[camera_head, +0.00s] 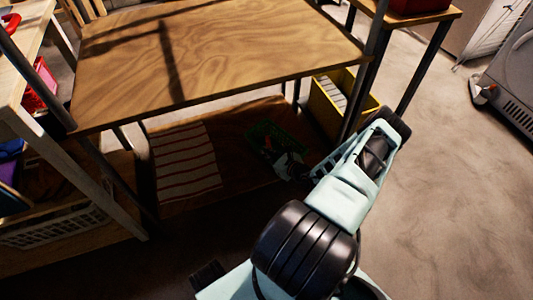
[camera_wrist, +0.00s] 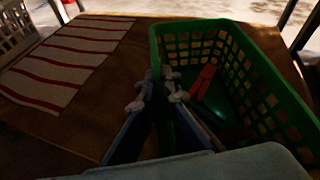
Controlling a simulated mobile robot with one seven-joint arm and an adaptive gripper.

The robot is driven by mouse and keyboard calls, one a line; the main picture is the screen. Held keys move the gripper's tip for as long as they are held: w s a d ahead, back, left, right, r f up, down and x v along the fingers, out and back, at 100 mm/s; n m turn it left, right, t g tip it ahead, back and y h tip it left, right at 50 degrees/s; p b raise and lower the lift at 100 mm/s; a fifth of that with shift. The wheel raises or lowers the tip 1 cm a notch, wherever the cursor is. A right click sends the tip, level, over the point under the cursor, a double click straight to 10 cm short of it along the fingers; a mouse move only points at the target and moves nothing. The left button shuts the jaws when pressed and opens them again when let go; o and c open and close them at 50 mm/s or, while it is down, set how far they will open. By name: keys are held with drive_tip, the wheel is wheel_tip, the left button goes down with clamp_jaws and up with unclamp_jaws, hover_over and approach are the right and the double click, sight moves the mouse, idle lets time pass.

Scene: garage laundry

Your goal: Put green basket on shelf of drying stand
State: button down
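The green basket (camera_head: 275,140) sits on the low wooden shelf under the table, in shadow. In the wrist view the green basket (camera_wrist: 262,85) is large, with lattice walls and a red-orange object (camera_wrist: 203,82) inside. My gripper (camera_head: 290,166) reaches in under the tabletop to the basket's near side. In the wrist view the fingers of my gripper (camera_wrist: 159,88) stand on both sides of the basket's left wall, close together, and appear shut on it. The contact itself is dark. A white wire frame (camera_head: 492,32) at the upper right may be the drying stand; only part shows.
The wooden tabletop (camera_head: 220,50) is bare above the basket. A red-striped cloth (camera_head: 185,160) lies left of it. A yellow bin (camera_head: 330,108) stands right, near a table leg. A white basket (camera_head: 55,228) is at lower left. The floor (camera_head: 450,180) at right is clear.

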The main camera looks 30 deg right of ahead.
drive_tip(key=shift+d+f, duration=0.1)
drive_tip(key=shift+f, duration=0.55)
drive_tip(key=c, duration=2.2)
unclamp_jaws()
drive_tip(key=shift+o, duration=0.2)
drive_tip(key=shift+s+r, duration=0.1)
drive_tip(key=a+p+v, duration=0.1)
drive_tip(key=p+v, duration=0.2)
drive_tip(key=v, duration=0.8)
drive_tip(key=shift+s+d+r+p, duration=0.15)
drive_tip(key=shift+s+d+p, duration=0.2)
drive_tip(key=shift+d, duration=0.15)
